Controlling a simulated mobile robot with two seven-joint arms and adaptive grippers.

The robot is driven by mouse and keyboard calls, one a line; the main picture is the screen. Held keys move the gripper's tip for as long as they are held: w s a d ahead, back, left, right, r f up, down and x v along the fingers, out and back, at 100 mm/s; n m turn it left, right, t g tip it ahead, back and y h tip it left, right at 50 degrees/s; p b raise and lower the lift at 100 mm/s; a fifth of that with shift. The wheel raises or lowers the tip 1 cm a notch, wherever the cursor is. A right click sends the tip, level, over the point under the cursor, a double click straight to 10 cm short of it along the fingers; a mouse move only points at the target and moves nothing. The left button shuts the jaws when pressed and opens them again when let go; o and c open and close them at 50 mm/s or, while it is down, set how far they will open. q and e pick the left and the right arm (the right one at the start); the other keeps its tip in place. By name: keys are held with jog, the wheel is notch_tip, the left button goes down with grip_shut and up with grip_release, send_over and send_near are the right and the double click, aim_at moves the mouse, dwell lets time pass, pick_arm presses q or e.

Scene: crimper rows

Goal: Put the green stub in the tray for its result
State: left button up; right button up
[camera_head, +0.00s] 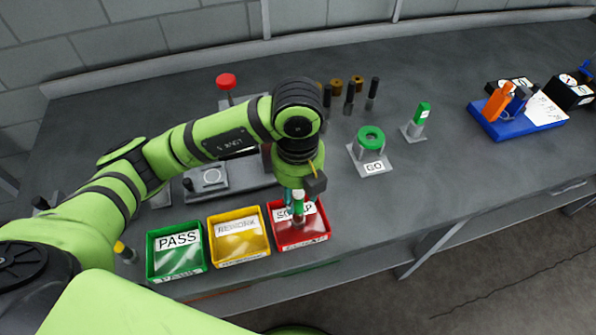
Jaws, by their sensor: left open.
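A stub with a green top and a pale grey lower part (298,208) is at the red SCRAP tray (312,239), roughly upright. My left gripper (300,188) points down just above that tray, its fingers open around the stub's upper end. I cannot tell whether a finger touches the stub. The yellow REWORK tray (240,249) and the green PASS tray (177,261) stand in a row to the left and look empty. Another green-topped piece (421,113) stands on a small grey plate to the right. My right gripper is not in view.
A GO gauge with a green ring (371,138) stands right of my arm. A red knob (227,81) and a grey fixture (212,181) are partly behind my arm. Several black pins stand at the back. A blue tray (497,127) holds tools at right. The bench's right front is clear.

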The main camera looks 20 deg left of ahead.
pick_arm(q)
notch_tip(320, 180, up, 9)
jog(key=shift+r+b, duration=0.15)
jog(key=shift+b, duration=0.2)
